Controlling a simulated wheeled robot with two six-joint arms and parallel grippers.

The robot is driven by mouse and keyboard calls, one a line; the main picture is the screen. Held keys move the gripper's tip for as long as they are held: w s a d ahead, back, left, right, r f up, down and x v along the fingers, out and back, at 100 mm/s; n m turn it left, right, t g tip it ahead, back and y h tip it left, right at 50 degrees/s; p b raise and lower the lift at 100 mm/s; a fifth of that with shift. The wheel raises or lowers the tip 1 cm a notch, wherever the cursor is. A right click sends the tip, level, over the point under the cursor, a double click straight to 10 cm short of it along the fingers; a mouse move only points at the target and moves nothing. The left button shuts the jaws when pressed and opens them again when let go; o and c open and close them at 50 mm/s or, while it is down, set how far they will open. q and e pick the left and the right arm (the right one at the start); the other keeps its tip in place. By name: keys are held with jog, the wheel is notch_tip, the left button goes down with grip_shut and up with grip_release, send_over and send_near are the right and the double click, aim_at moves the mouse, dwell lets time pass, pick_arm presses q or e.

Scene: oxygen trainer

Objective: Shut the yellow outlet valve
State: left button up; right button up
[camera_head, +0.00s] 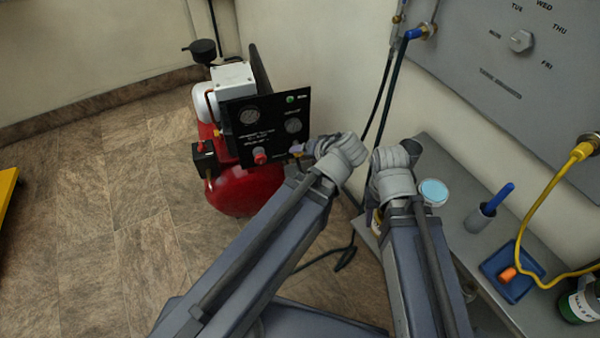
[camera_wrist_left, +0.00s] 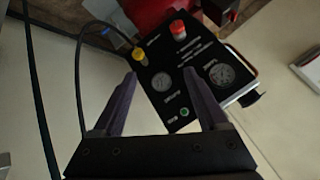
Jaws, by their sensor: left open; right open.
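The yellow outlet valve (camera_wrist_left: 139,56) is a small yellow knob at the edge of the black compressor panel (camera_wrist_left: 190,95). In the left wrist view it lies just beyond the fingertips of my left gripper (camera_wrist_left: 160,76), close to the left finger. The gripper is open, with nothing between its fingers, and I see no contact with the valve. In the head view my left gripper (camera_head: 300,149) is at the panel's lower right corner, where the valve is hard to make out. My right arm (camera_head: 395,185) stands beside the bench; its gripper is hidden behind the arm.
A red knob (camera_wrist_left: 178,30) and round gauges (camera_wrist_left: 221,74) share the panel. The red tank (camera_head: 238,192) sits below it. A grey bench (camera_head: 455,190) with a blue tray (camera_head: 518,290) stands right. Black hoses hang along the wall. The floor at left is clear.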

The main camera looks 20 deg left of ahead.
pick_arm(q)
jog(key=w+a+f+n+t+y+b, duration=0.1)
jog(key=w+f+t+b, duration=0.3)
jog(key=f+b, duration=0.6)
jog(key=w+a+f+n+t+y+b, duration=0.1)
jog(key=w+f+t+b, duration=0.4)
jog(key=b, duration=1.8)
notch_tip(320, 180, down, 5)
jog(key=shift+a+f+y+b, duration=0.2)
jog(key=shift+y+b, duration=0.15)
jog(key=shift+y, duration=0.35)
jog(key=shift+w, duration=0.15)
